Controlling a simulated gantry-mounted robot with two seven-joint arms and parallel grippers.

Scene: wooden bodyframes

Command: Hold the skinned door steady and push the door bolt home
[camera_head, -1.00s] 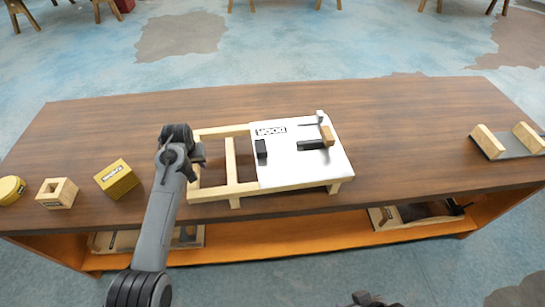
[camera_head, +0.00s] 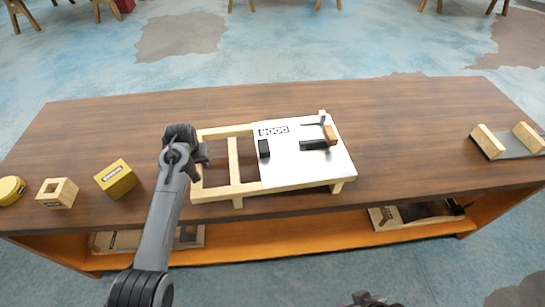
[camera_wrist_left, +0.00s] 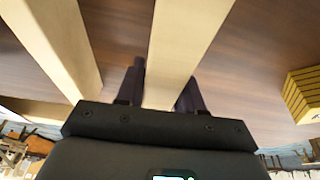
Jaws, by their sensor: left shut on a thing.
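The door (camera_head: 300,170) lies flat on the wooden table, its right part covered by a white skin labelled DOOR and its left part bare pale frame. A dark bar (camera_head: 314,145), apparently the bolt, lies on the skin and reaches toward a brown wooden block (camera_head: 330,133) near the right edge. A black block (camera_head: 264,148) sits left of it. My left gripper (camera_head: 203,154) is at the frame's left end. In the left wrist view my left gripper (camera_wrist_left: 163,95) is shut on a pale frame rail (camera_wrist_left: 182,45), one finger on each side.
A yellow block (camera_head: 116,179), a hollow wooden block (camera_head: 57,193) and a yellow round piece (camera_head: 11,190) stand at the table's left. A grey piece with two wooden blocks (camera_head: 517,147) lies at the right. The table (camera_head: 410,130) is clear between it and the door.

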